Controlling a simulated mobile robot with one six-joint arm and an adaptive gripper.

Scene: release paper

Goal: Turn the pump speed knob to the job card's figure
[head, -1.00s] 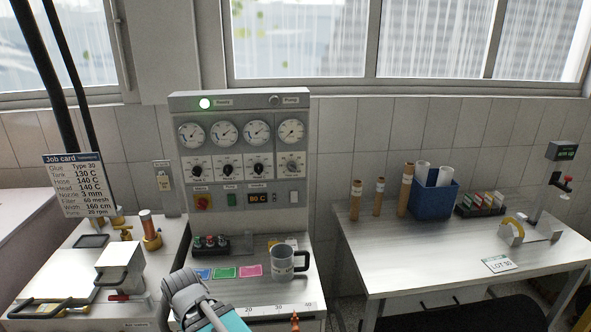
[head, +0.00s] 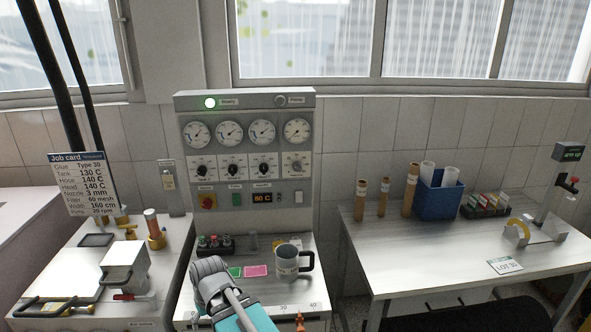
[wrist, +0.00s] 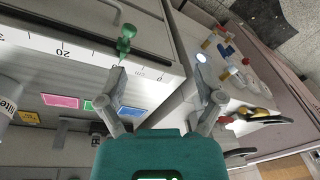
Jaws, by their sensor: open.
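The pump speed knob (head: 296,166) is the rightmost of the row of knobs on the grey control panel (head: 309,130), below the rightmost gauge. Its pointer setting is too small to read. The job card (head: 83,180) stands at the left; its bottom line appears to read pump 20 rpm. My gripper (wrist: 161,70) is open and empty in the wrist view, its fingers spread above the bench edge. In the head view my arm is low in front of the panel, well below the knob, and the fingertips cannot be made out. The knob is not in the wrist view.
A grey mug (head: 287,264) stands on the bench below the panel, right of my arm. Pink (head: 257,271) and green cards lie beside it. A green slider (wrist: 125,40) sits by the ruler. A side table (head: 385,235) holds rolls and a blue bin (head: 440,200).

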